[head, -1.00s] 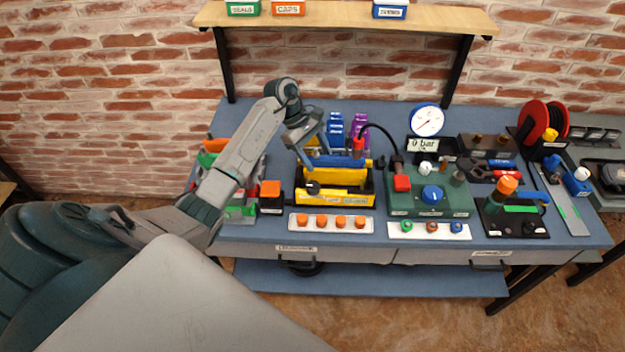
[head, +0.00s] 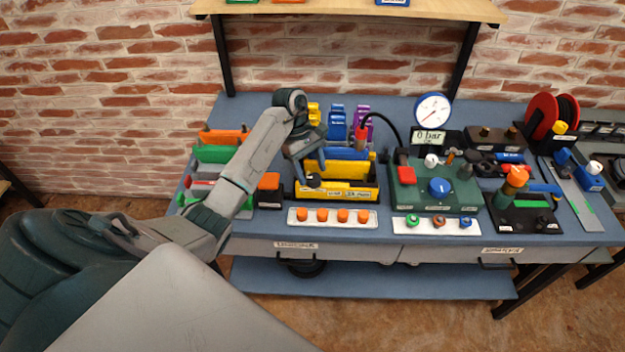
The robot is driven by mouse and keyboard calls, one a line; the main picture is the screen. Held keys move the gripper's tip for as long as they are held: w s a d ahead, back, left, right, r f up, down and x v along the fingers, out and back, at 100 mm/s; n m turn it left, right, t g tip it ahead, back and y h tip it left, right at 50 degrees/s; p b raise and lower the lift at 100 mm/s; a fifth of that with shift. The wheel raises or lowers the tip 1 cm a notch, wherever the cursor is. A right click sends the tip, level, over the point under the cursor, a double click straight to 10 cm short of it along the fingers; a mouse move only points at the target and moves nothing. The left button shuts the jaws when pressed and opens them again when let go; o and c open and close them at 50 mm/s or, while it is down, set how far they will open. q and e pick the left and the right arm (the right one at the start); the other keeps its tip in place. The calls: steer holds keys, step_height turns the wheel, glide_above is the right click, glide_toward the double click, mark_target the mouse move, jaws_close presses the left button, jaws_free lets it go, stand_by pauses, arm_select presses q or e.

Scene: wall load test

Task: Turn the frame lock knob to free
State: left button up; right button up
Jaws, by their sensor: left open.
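The yellow frame (head: 345,193) stands on the blue workbench, left of the middle, with white labels on its front. A dark knob (head: 313,180) sits at the front left of the frame; its pointer and label are too small to read. My left gripper (head: 311,169) is open, pointing down just above and around the knob. I cannot tell whether the fingers touch it. The gripper and wrist hide part of the frame's left side. My right gripper is not in view.
A white tray with orange caps (head: 331,217) lies in front of the frame. An orange-topped block (head: 268,189) stands close left.

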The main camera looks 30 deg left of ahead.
arm_select(q)
steer(key=shift+s+d+f, duration=0.1)
steer(key=shift+d+f, duration=0.25)
steer(key=shift+f, duration=0.25)
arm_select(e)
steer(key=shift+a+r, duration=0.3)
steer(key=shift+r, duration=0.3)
arm_select(q)
steer(key=shift+c, duration=0.2)
